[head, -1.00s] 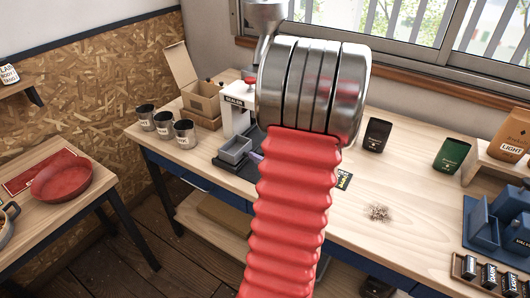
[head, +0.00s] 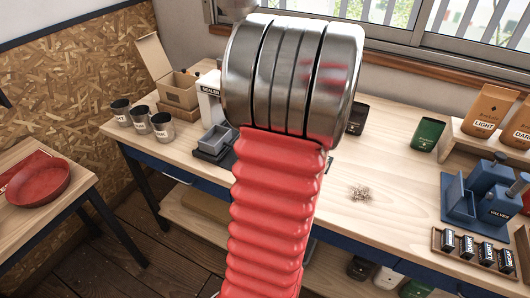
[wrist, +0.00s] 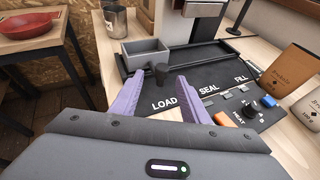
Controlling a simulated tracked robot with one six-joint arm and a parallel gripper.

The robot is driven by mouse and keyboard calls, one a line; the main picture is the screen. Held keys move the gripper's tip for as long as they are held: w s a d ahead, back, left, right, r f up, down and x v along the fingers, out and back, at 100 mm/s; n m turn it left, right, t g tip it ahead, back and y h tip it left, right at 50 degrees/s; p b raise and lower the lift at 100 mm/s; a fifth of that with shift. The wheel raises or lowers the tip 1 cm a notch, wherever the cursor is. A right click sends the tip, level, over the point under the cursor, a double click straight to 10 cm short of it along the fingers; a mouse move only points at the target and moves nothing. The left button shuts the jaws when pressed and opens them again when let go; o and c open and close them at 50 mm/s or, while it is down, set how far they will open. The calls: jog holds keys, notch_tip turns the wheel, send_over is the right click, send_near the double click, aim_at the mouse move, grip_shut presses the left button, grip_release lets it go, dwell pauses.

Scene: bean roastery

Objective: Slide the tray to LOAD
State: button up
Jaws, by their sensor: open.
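The tray (wrist: 146,52) is a small grey open box at the left end of the black sealer's track, on the side of the printed word LOAD (wrist: 165,102). In the head view the tray (head: 215,138) shows left of my arm. A dark knob (wrist: 162,72) stands at the tray's front right corner. My gripper (wrist: 159,80) is open, with its purple fingers either side of and just in front of the knob. I cannot tell whether either finger touches it. The tray looks empty. My arm hides the gripper in the head view.
The sealer panel (wrist: 207,105) also reads SEAL and FILL, with a black dial (wrist: 268,101) at the right. Brown pouches (wrist: 289,68) stand right of it. Metal cups (head: 141,120) and a cardboard box (head: 176,90) are left. Some beans (head: 360,193) lie on the bench.

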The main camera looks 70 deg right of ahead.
jog(key=v, duration=0.8)
jog(key=shift+f, duration=0.1)
dwell(0.5)
